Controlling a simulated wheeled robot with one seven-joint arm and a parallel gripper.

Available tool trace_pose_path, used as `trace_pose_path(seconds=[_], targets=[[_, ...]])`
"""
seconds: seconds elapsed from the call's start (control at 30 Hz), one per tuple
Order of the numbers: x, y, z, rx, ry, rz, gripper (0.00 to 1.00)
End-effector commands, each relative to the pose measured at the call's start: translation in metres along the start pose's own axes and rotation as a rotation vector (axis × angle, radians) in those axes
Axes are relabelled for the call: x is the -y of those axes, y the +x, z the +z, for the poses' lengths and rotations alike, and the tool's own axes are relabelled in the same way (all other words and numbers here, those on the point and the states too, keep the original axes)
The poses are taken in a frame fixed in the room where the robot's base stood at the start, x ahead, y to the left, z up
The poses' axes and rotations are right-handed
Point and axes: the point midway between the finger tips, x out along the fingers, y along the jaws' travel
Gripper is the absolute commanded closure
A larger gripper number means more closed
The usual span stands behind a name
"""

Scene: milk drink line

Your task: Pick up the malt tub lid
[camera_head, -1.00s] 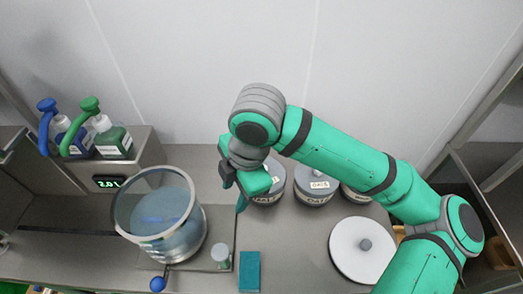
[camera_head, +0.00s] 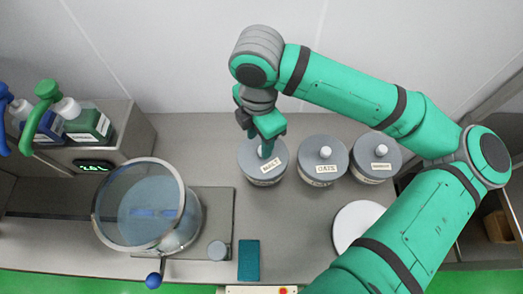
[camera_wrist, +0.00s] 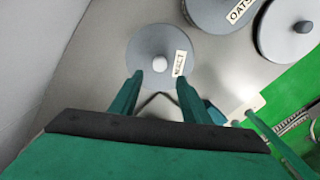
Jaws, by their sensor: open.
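The malt tub lid (camera_head: 250,157) is a round grey disc with a pale knob and a label reading MALT. It sits on the malt tub (camera_head: 264,182), leftmost of three lidded tubs. My gripper (camera_head: 267,152) is over the lid, and its fingers partly hide the knob. In the wrist view the lid (camera_wrist: 150,45) lies beyond my open fingers (camera_wrist: 159,79). The pale knob (camera_wrist: 159,64) shows between and slightly ahead of the fingertips. Nothing is held. I cannot tell the exact height of the fingertips above the lid.
The oats tub (camera_head: 322,160) and another lidded tub (camera_head: 376,157) stand to the right. A white round lid (camera_head: 355,222) is partly behind my arm. A clear vessel (camera_head: 147,210), a teal block (camera_head: 249,262) and pump bottles (camera_head: 89,122) are to the left.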

Motion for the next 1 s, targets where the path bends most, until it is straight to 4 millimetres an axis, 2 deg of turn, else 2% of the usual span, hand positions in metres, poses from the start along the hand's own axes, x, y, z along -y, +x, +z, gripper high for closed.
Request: trace_pose_path(seconds=[0.23,0.53,0.87,1.0], targets=[[0.0,0.016,0.004,-0.001,0.003,-0.001,0.57],[-0.004,0.054,0.011,0.0,-0.002,-0.001,0.57],[-0.004,0.06,0.011,-0.001,-0.001,0.001,0.57],[-0.004,0.06,0.011,-0.001,-0.001,0.001,0.91]])
